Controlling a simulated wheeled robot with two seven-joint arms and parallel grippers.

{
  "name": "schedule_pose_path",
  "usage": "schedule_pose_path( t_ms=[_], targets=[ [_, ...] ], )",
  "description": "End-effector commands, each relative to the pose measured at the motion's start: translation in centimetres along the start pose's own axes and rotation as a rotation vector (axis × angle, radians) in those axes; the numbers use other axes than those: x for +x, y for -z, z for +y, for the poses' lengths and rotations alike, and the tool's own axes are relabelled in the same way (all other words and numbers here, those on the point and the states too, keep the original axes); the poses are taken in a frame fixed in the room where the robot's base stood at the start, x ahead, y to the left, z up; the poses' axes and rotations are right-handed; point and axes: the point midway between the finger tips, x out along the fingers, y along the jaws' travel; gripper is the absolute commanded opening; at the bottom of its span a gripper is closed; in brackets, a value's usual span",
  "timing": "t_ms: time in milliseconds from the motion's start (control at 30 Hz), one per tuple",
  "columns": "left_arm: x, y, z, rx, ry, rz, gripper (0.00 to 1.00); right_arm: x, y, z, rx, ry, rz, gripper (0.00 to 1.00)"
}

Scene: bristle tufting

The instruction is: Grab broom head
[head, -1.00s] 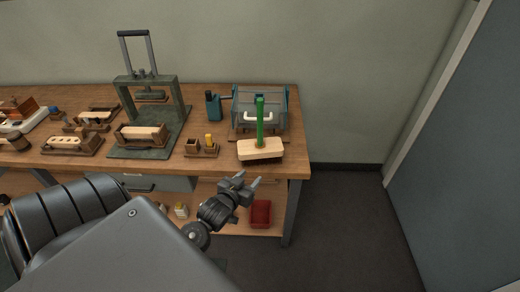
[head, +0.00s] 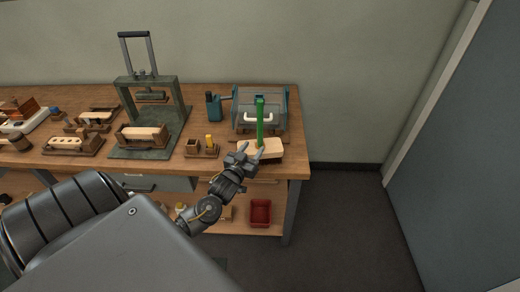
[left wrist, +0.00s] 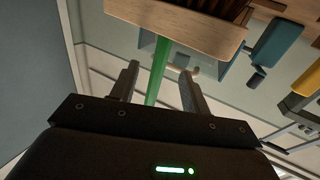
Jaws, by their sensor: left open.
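The broom head (head: 270,152) is a pale wooden block with dark bristles below, near the table's right front corner. A green upright handle (head: 260,118) stands on it. My left gripper (head: 249,150) is open at the left front side of the block, close to the foot of the handle, and hides part of the block. In the left wrist view, the green handle (left wrist: 158,72) shows between the two open fingers (left wrist: 160,72), and the wooden block (left wrist: 180,28) lies across the top with bristles above. I cannot tell whether the fingers touch it. My right gripper is out of view.
A grey-blue box (head: 272,104) with a pale handle stands behind the broom head. A teal holder (head: 214,106) and a small wooden tray (head: 201,149) are to the left. A green press (head: 181,100) stands further left. A red bin (head: 260,213) sits on the lower shelf.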

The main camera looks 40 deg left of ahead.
Motion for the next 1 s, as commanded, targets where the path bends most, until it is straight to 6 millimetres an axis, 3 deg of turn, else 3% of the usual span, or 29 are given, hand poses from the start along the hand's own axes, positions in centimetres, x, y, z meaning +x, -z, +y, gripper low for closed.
schedule_pose_path(
  t_ms=[400, 700, 1000],
  targets=[
    [4.7, -0.2, -0.2, 0.001, 0.000, 0.000, 0.46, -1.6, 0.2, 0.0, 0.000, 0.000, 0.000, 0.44],
    [5.1, -0.4, -0.2, 0.001, -0.001, -0.001, 0.46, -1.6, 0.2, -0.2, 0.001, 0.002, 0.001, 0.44],
    [5.1, -0.4, -0.2, 0.000, 0.000, -0.001, 0.07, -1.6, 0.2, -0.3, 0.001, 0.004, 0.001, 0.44]
  ],
)
